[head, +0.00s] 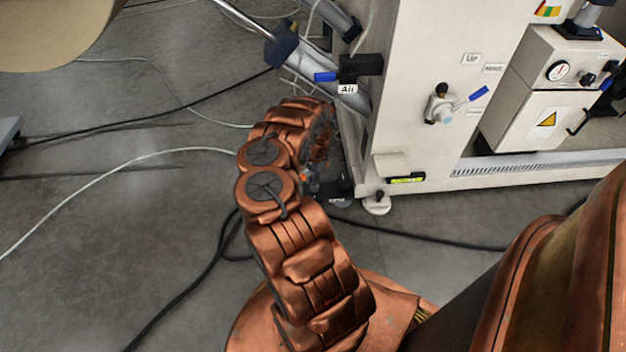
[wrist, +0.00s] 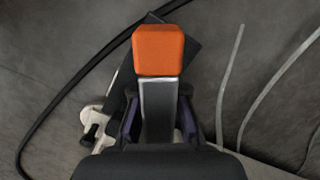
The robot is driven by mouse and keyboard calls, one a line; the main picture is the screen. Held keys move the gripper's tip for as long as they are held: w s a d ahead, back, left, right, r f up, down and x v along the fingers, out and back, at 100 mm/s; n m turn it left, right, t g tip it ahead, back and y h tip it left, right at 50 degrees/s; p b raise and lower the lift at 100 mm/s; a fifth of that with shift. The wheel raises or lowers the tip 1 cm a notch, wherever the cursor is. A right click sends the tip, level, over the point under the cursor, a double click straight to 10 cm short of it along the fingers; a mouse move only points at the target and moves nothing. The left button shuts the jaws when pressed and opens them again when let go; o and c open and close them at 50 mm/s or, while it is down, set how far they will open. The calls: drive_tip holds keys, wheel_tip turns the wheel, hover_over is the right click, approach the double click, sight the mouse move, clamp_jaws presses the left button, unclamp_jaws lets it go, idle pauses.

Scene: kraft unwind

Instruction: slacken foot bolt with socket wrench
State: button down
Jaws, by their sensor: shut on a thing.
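My gripper (wrist: 160,112) is shut on a tool with an orange block-shaped end and a grey shaft, which looks like the socket wrench (wrist: 158,52). In the head view my arm hides most of the gripper, and a small orange spot shows beside the wrist. A pale machine foot (head: 377,205) stands on the floor at the machine's near corner, just right of the gripper. In the wrist view a pale foot piece with a dark foot bolt (wrist: 90,133) shows left of the gripper. I cannot see the wrench's working end or whether it touches the bolt.
The cream machine cabinet (head: 425,90) rises behind and right of the gripper, with a blue-handled valve (head: 455,103) and a gauge (head: 558,71). A black cable (head: 440,238) and a pale cable (head: 110,180) lie on the grey floor. Open floor lies to the left.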

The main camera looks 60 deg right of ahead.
drive_tip(key=shift+n, duration=0.3)
drive_tip(key=shift+s+n, duration=0.1)
drive_tip(key=shift+n, duration=1)
drive_tip(key=shift+g, duration=0.3)
drive_tip(key=shift+r+n, duration=0.1)
drive_tip(key=shift+n, duration=0.7)
drive_tip(key=shift+r, duration=0.15)
